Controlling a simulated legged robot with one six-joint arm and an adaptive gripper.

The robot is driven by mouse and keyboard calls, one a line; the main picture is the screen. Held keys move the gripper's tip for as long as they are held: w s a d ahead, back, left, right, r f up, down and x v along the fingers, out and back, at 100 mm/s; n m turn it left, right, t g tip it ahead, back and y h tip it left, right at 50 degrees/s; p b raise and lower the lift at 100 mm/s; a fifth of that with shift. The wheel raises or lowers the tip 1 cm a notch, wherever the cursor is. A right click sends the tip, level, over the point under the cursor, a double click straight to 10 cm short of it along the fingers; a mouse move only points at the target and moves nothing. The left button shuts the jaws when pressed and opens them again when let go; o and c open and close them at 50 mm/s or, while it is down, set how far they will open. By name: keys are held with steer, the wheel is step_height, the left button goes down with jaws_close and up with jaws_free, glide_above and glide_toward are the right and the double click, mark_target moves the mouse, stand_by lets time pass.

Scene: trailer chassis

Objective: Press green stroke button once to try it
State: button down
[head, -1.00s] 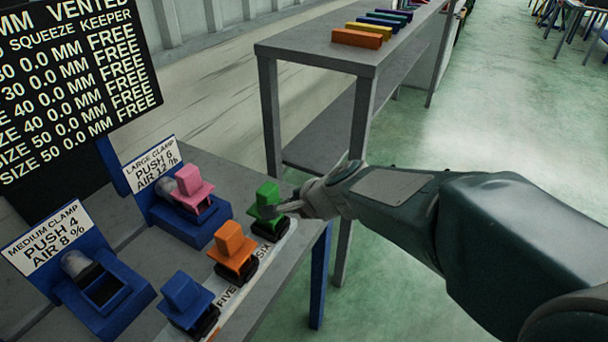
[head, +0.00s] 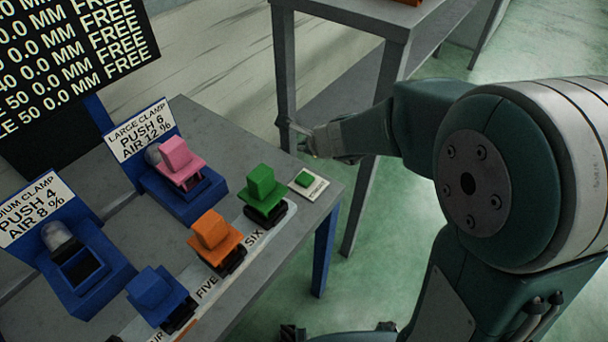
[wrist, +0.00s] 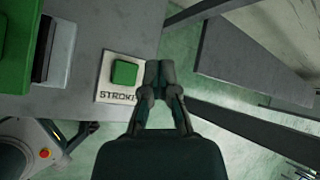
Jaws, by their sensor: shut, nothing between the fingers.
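The green stroke button (head: 305,179) is a small green square on a white plate at the right corner of the grey bench. It also shows in the wrist view (wrist: 124,73), on the plate lettered "STROKE" (wrist: 113,95), whose last letters my gripper partly covers. My gripper (head: 284,126) is shut and empty. In the head view it is above and behind the button, near the bench's right end. In the wrist view the shut fingertips (wrist: 159,74) appear just right of the button, past the plate's edge. They look apart from the button, but I cannot tell their exact height.
A green block on a black base (head: 264,191) stands left of the button. Orange (head: 213,229) and blue (head: 152,288) blocks follow along the bench. A pink block (head: 177,159) sits in the large clamp. A grey shelf table (head: 350,18) stands behind my arm.

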mark_target(301, 172)
steer(key=shift+d+f, duration=0.3)
steer(key=shift+f, duration=0.3)
steer(key=shift+d+f, duration=0.3)
steer(key=shift+f, duration=0.25)
steer(key=f, duration=0.5)
steer(key=shift+a+f, duration=0.1)
steer(key=shift+a, duration=0.25)
steer(key=shift+d+f, duration=0.15)
steer(key=shift+f, duration=0.45)
steer(key=shift+f, duration=0.15)
steer(key=shift+f, duration=0.2)
